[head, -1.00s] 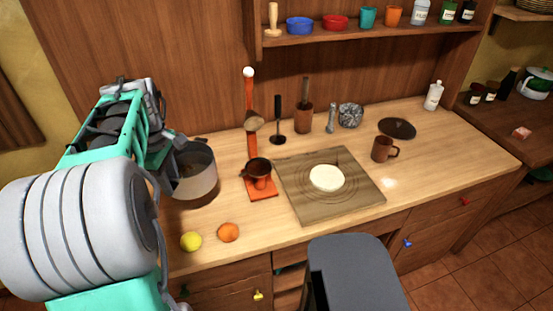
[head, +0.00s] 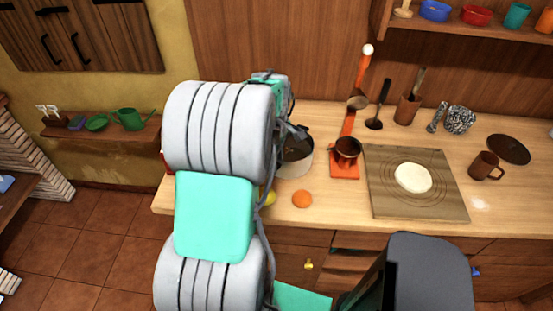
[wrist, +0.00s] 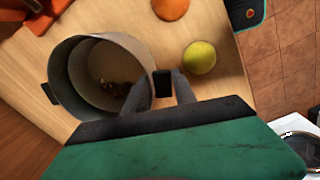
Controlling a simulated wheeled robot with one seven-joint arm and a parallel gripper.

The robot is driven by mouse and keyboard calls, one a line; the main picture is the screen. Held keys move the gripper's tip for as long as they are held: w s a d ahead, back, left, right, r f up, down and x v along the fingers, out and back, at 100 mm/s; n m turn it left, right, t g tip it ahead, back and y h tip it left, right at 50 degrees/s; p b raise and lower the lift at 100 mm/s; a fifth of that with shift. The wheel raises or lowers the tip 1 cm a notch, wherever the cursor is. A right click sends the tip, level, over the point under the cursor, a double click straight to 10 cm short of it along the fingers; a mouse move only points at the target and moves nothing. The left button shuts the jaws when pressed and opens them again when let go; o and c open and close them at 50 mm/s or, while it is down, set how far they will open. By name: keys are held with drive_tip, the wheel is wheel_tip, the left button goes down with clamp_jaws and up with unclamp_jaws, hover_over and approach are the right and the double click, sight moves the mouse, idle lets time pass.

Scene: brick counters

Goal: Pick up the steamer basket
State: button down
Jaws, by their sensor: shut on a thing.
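The steamer basket (wrist: 62,75) is a grey round pot-like vessel. In the wrist view I look down into it and see a pale bottom with some brown bits. My gripper (wrist: 172,86) is shut on its rim at the side nearest the yellow fruit. In the head view the basket (head: 298,163) shows only in part, behind my arm, at the left of the counter. My gripper is hidden there by the arm. I cannot tell whether the basket is clear of the counter.
A lemon (wrist: 200,57) and an orange (wrist: 170,8) lie close by on the counter (head: 325,218). Further right are a board with dough (head: 413,178) and a mug (head: 486,166).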

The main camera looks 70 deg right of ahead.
drive_tip(key=c, duration=1)
unclamp_jaws()
drive_tip(key=shift+c, duration=0.2)
